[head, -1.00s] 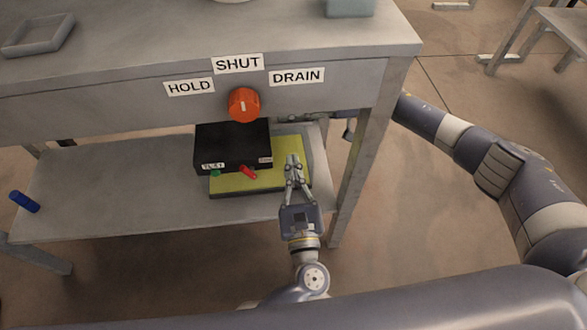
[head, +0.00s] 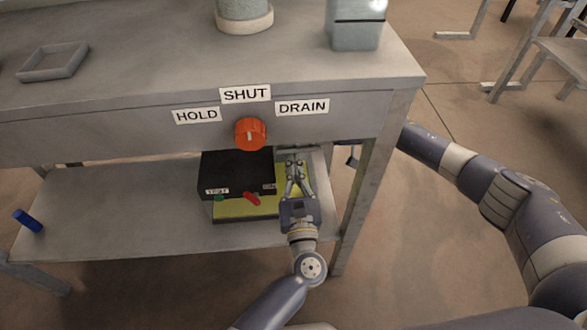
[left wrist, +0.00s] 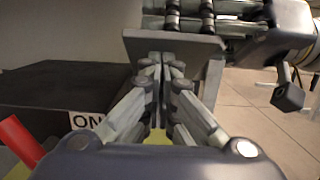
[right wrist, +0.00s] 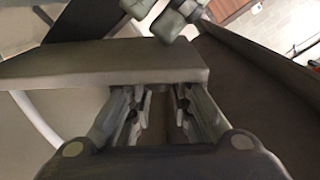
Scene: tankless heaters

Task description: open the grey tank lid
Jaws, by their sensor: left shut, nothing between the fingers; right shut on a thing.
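A pale grey-blue tank (head: 358,32) with a dark seam near its top stands on the table's back right; its top is cut off by the frame. My left gripper (head: 293,163) is under the tabletop, right of the black box, shut and empty. In the left wrist view its fingertips (left wrist: 163,64) are at the near edge of a flat grey panel (left wrist: 175,45); I cannot tell if they touch. My right gripper (right wrist: 158,95) is shut on this grey panel (right wrist: 100,65), and is mostly hidden in the head view. I cannot tell whether the panel is a lid.
An orange knob (head: 250,134) on the table front points up to SHUT, between HOLD and DRAIN. A blue cylinder (head: 28,221) lies left. A table leg (head: 362,200) stands right.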

